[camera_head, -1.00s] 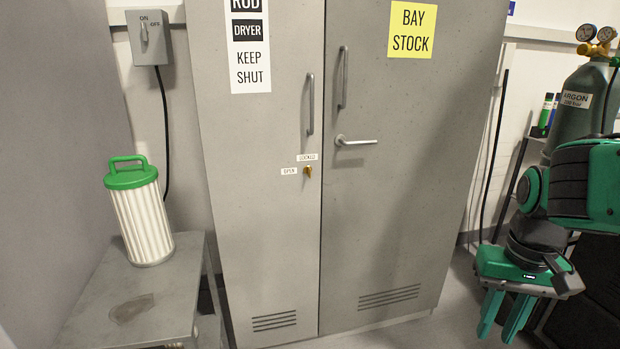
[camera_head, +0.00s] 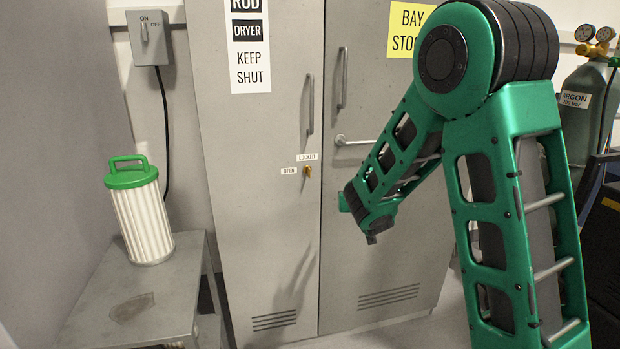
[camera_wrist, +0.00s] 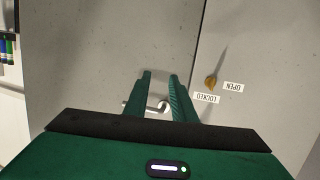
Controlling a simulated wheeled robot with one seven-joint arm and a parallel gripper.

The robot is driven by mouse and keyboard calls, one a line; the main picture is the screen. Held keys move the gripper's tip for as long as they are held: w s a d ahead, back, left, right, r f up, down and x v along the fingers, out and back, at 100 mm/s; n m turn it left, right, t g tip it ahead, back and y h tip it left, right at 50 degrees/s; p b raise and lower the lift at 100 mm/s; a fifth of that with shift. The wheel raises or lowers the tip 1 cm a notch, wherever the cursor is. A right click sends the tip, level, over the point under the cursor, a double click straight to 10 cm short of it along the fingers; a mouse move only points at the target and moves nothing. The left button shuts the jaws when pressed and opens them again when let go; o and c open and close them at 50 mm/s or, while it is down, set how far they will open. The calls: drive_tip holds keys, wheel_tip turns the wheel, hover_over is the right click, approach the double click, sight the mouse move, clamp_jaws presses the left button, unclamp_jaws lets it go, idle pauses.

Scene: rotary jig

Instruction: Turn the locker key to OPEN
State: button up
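The brass locker key (camera_head: 307,171) sits in the left door of the grey cabinet. The LOCKED label (camera_head: 307,157) is above it and the OPEN label (camera_head: 289,171) is to its left. The key's bow looks roughly upright, in line with LOCKED, but it is small. In the wrist view, which is turned over, the key (camera_wrist: 211,82) is right of my fingers. My gripper (camera_wrist: 160,76) is open and empty, its fingers apart in front of the right door and clear of the key. In the head view my fingers cannot be made out.
A lever handle (camera_head: 355,141) on the right door shows between my fingers in the wrist view. Upright bar handles (camera_head: 310,104) are higher up. A green-topped canister (camera_head: 143,215) stands on a metal bench (camera_head: 95,300) at left. An argon cylinder (camera_head: 588,105) stands at right.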

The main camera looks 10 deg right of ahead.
drive_tip(key=w+a+n+t+y, duration=0.3)
drive_tip(key=w+a+y, duration=0.1)
drive_tip(key=a, duration=0.6)
drive_tip(key=w, duration=1)
drive_tip(key=shift+w+a, duration=0.3)
drive_tip(key=shift+w, duration=0.05)
drive_tip(key=shift+r, duration=0.1)
clamp_jaws()
